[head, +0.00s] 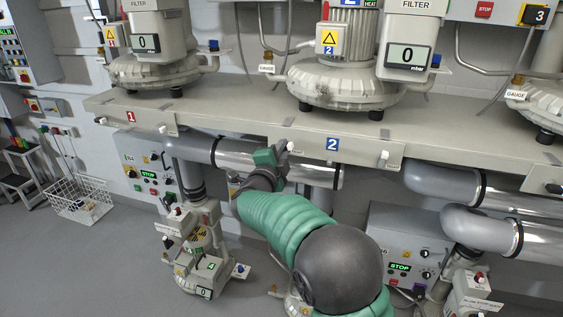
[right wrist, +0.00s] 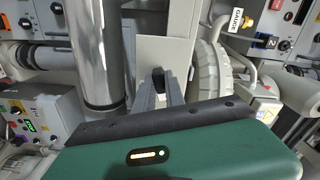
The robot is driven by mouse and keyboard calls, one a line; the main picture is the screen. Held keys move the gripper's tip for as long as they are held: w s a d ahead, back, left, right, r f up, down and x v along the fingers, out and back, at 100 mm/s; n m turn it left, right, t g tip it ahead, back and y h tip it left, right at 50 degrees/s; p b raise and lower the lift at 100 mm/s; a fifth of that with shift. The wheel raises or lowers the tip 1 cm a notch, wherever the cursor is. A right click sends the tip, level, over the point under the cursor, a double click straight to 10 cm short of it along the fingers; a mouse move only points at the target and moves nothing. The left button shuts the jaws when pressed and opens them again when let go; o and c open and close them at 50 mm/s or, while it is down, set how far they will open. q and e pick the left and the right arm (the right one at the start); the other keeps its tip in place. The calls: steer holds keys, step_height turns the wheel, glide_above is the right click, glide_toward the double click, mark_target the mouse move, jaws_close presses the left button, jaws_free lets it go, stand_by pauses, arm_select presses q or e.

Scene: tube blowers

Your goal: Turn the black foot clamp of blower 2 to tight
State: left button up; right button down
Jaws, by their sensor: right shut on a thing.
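Blower 2 (head: 345,85) stands on the pale shelf, above the blue number 2 plate (head: 332,144) on the shelf's front edge. My right gripper (head: 284,150), green and dark grey, reaches up to that front edge, left of the number 2 plate. In the right wrist view, the black foot clamp (right wrist: 158,77) is a small dark handle in front of a pale plate. The fingers of my right gripper (right wrist: 161,94) are shut on it. In the head view the black clamp cannot be made out behind the gripper. My left gripper is not in view.
The shelf's front edge (head: 232,142) also carries a white knob (head: 384,154) to the right. Large silver pipes (head: 260,160) run below the shelf, close to my right arm. A control box (head: 400,250) stands lower right. A wire basket (head: 80,197) is on the floor at left.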

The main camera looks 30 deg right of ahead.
steer(key=shift+f+m+b, duration=0.25)
steer(key=shift+m+b, duration=0.65)
steer(key=shift+f+m+b, duration=0.25)
steer(key=shift+m+b, duration=0.65)
steer(key=c, duration=1.4)
jaws_free()
steer(key=shift+s+r, duration=0.1)
steer(key=shift+r, duration=0.1)
steer(key=shift+r, duration=0.1)
steer(key=v, duration=1.6)
steer(key=shift+s+a, duration=0.15)
steer(key=shift+a, duration=0.2)
